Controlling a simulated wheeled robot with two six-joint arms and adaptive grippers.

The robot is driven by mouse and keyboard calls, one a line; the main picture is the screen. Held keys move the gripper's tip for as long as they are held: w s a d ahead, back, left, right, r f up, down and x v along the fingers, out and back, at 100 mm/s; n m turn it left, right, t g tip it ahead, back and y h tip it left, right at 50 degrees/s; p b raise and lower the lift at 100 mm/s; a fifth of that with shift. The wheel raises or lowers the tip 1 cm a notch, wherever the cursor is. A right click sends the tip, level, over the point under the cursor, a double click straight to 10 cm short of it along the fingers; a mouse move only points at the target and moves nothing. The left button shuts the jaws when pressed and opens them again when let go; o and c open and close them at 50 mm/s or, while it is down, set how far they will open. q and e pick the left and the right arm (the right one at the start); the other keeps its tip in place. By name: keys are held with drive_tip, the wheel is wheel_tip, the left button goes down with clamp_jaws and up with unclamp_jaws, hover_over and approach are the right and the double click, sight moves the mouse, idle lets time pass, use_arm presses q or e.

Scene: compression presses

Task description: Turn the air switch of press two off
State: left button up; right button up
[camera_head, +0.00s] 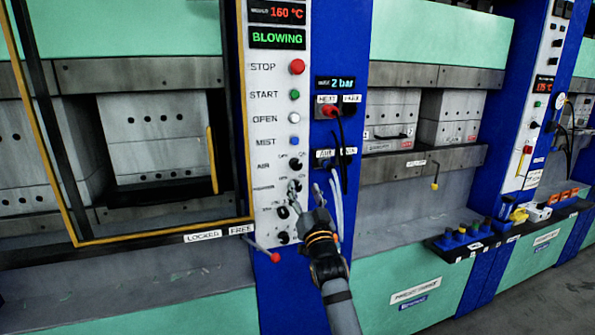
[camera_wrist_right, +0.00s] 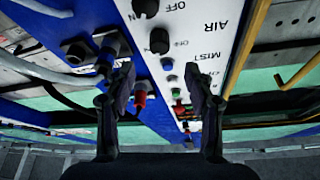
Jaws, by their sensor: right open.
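The white control panel (camera_head: 262,130) on the blue column carries a black rotary knob (camera_head: 295,164) beside the AIR label. The knob's exact setting is too small to read; the display above says BLOWING. In the right wrist view the panel appears upside down, with the air knob (camera_wrist_right: 159,40) near the AIR and MIST labels. My right gripper (camera_head: 307,192) is in front of the panel, just below the air knob, with its fingers apart. In the right wrist view the open gripper (camera_wrist_right: 160,88) holds nothing, and the knob appears beyond the fingertips. My left gripper is not in view.
Hose connectors (camera_head: 328,110) and hoses sit right of the panel. More black knobs (camera_head: 283,212) are lower on it, partly close to my gripper. A red-ended lever (camera_head: 275,257) juts out below. A yellow-edged guard frame (camera_head: 240,120) borders the panel on the left.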

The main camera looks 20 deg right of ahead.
sight(299, 167)
drive_tip(key=x, duration=0.9)
drive_tip(key=shift+w+f, duration=0.1)
drive_tip(key=shift+c, duration=0.4)
